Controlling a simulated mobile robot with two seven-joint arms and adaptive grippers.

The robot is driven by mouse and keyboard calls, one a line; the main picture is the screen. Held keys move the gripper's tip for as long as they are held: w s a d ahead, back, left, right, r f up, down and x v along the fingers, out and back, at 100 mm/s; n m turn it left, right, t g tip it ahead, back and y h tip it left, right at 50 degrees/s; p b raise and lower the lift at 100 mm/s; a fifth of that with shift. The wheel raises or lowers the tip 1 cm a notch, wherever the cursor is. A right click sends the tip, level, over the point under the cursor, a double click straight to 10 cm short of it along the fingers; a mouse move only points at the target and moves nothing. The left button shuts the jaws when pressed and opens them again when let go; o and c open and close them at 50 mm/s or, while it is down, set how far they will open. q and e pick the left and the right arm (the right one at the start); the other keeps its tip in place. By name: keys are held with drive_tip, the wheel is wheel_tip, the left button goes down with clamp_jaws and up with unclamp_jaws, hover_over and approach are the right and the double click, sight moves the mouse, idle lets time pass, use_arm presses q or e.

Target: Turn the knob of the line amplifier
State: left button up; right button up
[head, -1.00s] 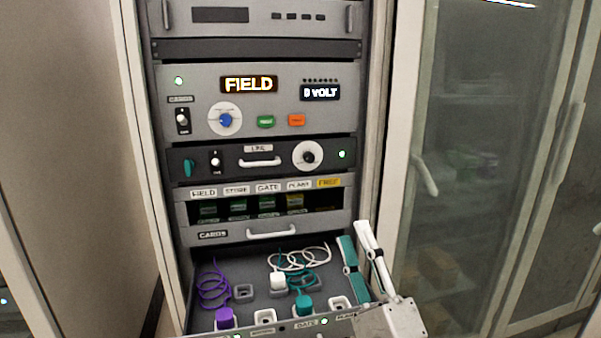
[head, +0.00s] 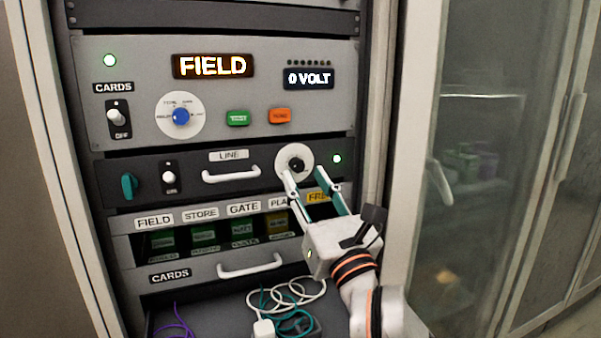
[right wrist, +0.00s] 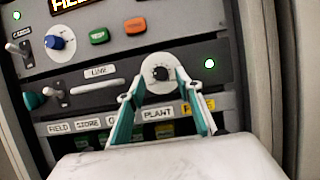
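The line amplifier (head: 200,184) is the dark panel labelled LINE in the middle of the rack. In the right wrist view the fingertips (right wrist: 161,78) stand either side of the knob. I cannot tell whether they touch it. My left gripper is not in view.
A white handle (head: 231,175), a toggle switch (head: 169,178) and a teal knob (head: 129,186) are on the same panel. Above is a unit with a blue knob (head: 181,116). Below are the card slots and a drawer with cables (head: 285,300). A glass cabinet (head: 490,200) stands at right.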

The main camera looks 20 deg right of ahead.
sight(299, 167)
drive_tip(key=shift+x, duration=1.15)
drive_tip(key=shift+w+r, duration=0.1)
drive_tip(key=shift+w, duration=0.35)
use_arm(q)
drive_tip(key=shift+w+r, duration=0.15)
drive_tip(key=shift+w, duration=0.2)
use_arm(e)
drive_tip(key=shift+c, duration=0.4)
